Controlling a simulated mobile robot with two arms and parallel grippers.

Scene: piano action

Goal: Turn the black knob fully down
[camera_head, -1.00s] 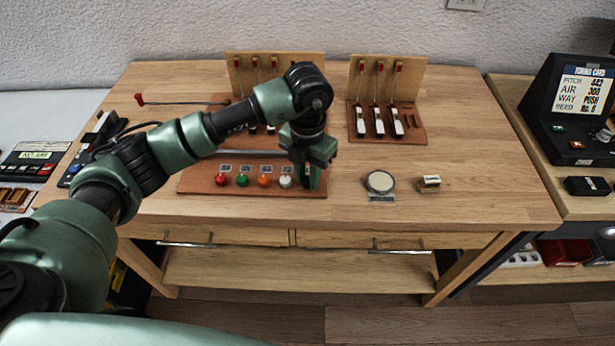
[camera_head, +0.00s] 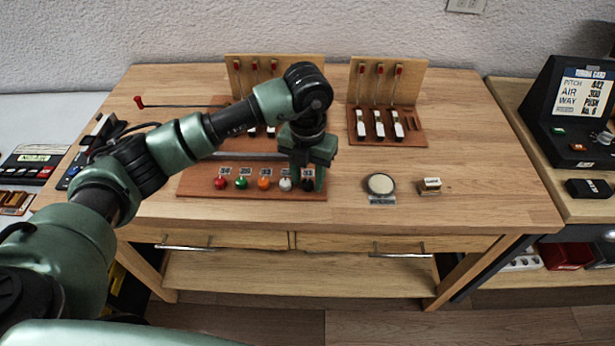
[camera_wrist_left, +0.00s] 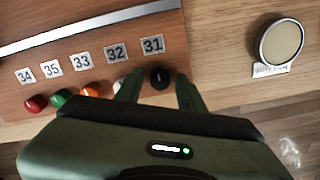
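The round black knob (camera_head: 308,186) is at the right end of a row of coloured knobs on a brown board (camera_head: 200,187). In the left wrist view the black knob (camera_wrist_left: 159,77) sits below the label 31. My left gripper (camera_head: 308,174) is above the right end of the board. Its two green fingers (camera_wrist_left: 158,90) are apart, one on each side of the black knob; I cannot tell whether they touch it. The finger on the left partly covers the white knob (camera_wrist_left: 121,85). My right gripper is not in view.
Red (camera_head: 220,183), green (camera_head: 241,182), orange (camera_head: 264,183) and white (camera_head: 285,184) knobs share the board. A round disc gauge (camera_head: 380,184) and a small block (camera_head: 430,184) lie to the right. Key-action models (camera_head: 385,128) stand behind.

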